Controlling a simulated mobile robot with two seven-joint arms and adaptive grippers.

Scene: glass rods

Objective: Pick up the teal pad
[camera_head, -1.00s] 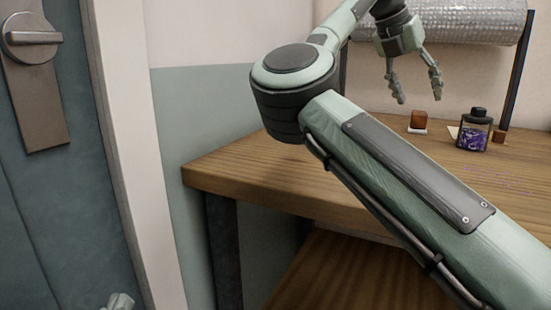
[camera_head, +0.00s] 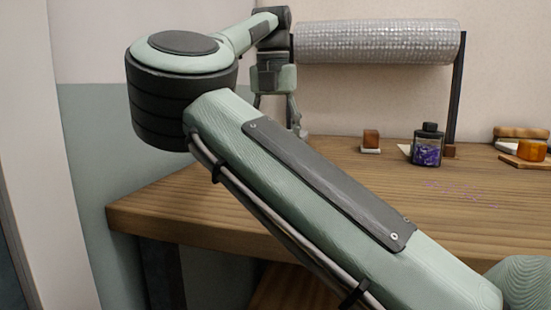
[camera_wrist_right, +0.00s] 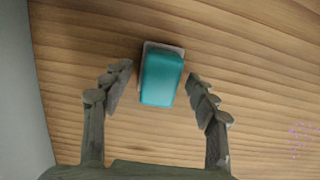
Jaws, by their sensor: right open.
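The teal pad (camera_wrist_right: 161,78) shows in the right wrist view, a rounded block on a pale grey base (camera_wrist_right: 149,48) on the wooden table. My right gripper (camera_wrist_right: 159,76) is open, with one finger on each side of the pad and visible gaps between. It is empty; whether the fingertips are level with the pad is hard to tell. In the head view the right gripper (camera_head: 277,112) points down over the table's back left, partly behind my own arm. The pad does not show there. My left gripper is not in view.
On the wooden table (camera_head: 450,210) stand a small brown block (camera_head: 371,139) on a white base, a dark-capped bottle with purple contents (camera_head: 427,149) and an amber block (camera_head: 531,150). A silvery roll (camera_head: 380,42) hangs behind, with a dark post (camera_head: 457,90). A wall bounds the left.

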